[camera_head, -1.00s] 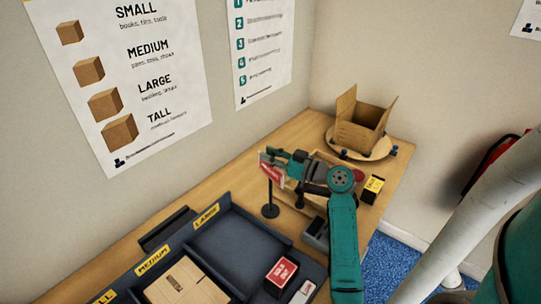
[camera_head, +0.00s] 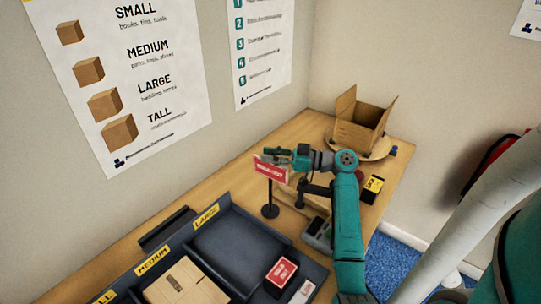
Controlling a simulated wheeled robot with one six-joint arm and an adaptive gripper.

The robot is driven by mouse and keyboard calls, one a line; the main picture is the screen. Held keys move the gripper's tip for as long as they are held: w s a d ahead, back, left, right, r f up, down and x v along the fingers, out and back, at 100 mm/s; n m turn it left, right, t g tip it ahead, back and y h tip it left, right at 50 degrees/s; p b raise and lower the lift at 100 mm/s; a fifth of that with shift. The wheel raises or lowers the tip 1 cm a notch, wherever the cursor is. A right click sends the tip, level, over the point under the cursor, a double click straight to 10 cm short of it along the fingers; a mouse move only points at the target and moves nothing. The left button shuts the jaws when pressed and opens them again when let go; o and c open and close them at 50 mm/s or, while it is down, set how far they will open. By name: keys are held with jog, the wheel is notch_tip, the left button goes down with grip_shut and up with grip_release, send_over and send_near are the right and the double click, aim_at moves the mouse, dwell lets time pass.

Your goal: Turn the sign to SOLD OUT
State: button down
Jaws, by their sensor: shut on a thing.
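The sign (camera_head: 270,170) is a small red board with white lettering on a thin black stand (camera_head: 270,205), upright on the wooden bench. Its red face is turned towards the camera; the lettering is blurred but looks like SOLD OUT. My gripper (camera_head: 277,156) is at the top of the sign, shut on its upper edge. The fingertips are small and partly hidden behind the board.
An open carton (camera_head: 362,125) stands on a round wooden turntable at the back right. A yellow-topped black box (camera_head: 372,188) is right of my arm.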

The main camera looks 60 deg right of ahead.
jog(key=c, duration=0.9)
grip_release()
jog(key=shift+c, duration=0.2)
notch_tip(320, 180, up, 10)
jog(key=shift+f, duration=0.1)
